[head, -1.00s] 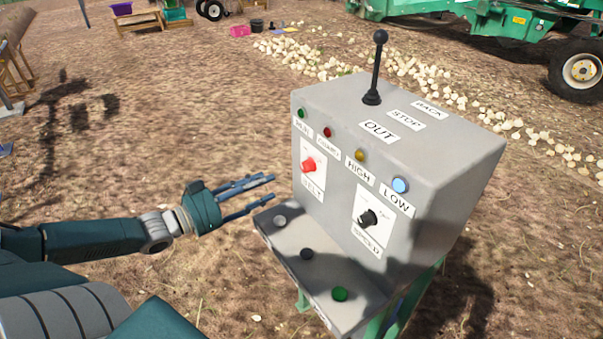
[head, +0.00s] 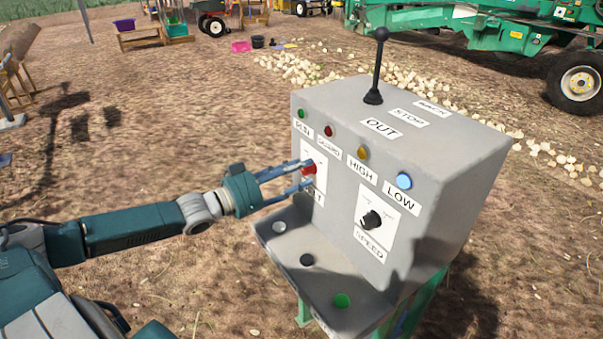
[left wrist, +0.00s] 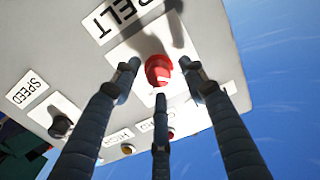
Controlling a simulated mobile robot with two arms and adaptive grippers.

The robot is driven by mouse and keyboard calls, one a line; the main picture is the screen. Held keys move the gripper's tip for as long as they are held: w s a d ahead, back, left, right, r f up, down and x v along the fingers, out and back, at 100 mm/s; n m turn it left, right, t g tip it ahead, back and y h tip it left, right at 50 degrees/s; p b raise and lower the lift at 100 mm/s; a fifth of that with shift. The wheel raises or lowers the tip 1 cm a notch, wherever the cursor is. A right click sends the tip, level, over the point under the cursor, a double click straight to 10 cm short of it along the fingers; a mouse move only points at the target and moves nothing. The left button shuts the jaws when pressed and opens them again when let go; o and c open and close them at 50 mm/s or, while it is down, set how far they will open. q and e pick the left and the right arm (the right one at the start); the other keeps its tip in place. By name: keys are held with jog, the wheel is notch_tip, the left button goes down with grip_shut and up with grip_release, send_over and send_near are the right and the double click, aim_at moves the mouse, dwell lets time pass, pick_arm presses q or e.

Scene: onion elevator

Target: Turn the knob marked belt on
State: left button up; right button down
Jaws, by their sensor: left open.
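The red belt knob (head: 309,167) is on the left part of the grey control box's front face, on a white plate above the BELT label. In the left wrist view the red knob (left wrist: 158,70) sits between my spread fingers, with the BELT label (left wrist: 118,16) beyond it, upside down. My left gripper (head: 304,174) is open with its fingertips around the knob, close to the panel. In the left wrist view the gripper (left wrist: 158,80) has fingers on both sides and one below the knob; I cannot tell whether they touch it. My right gripper is not in view.
The grey control box (head: 450,165) carries a black speed knob (head: 372,220), a tall black lever (head: 376,70) on top, and small lamps. A lower shelf with buttons (head: 341,300) juts out under the panel. Open ground lies to the left.

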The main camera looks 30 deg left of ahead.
pick_arm(q)
jog(key=shift+w+d, duration=0.25)
jog(key=shift+w, duration=0.2)
grip_shut()
